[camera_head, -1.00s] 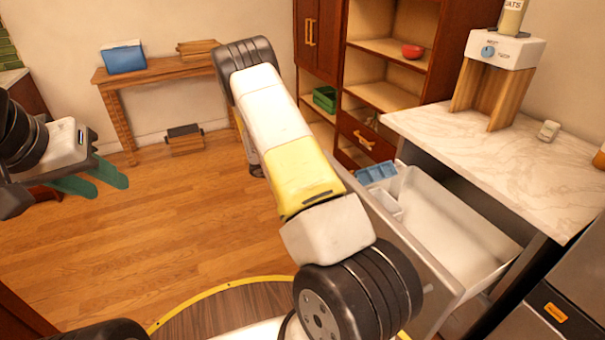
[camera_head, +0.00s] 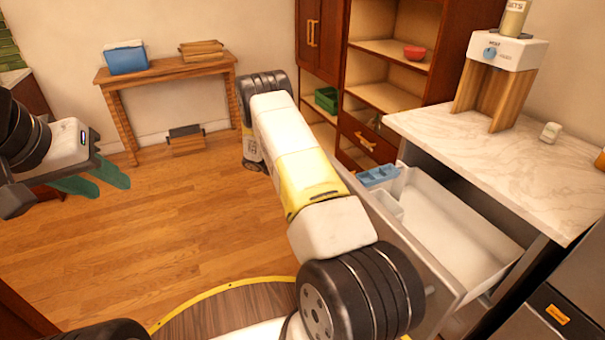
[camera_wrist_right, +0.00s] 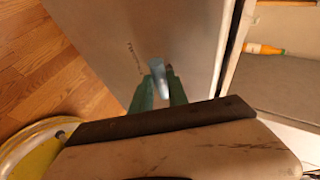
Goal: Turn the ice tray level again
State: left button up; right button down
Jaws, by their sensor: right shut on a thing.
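The white drawer (camera_head: 465,245) stands pulled out below the marble counter (camera_head: 490,150). A white dispenser (camera_head: 503,50) on a wooden stand and a small white object (camera_head: 550,131) are on the counter. A wooden bench (camera_head: 165,70) with a blue box stands behind clear floor.

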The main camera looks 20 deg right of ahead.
jog(key=shift+w+a+f, duration=0.1)
jog(key=c, duration=1.3)
grip_release()
jog(key=v, duration=0.7)
jog(key=shift+a+r, duration=0.2)
jog(key=shift+a, duration=0.1)
jog(key=shift+w, duration=0.1)
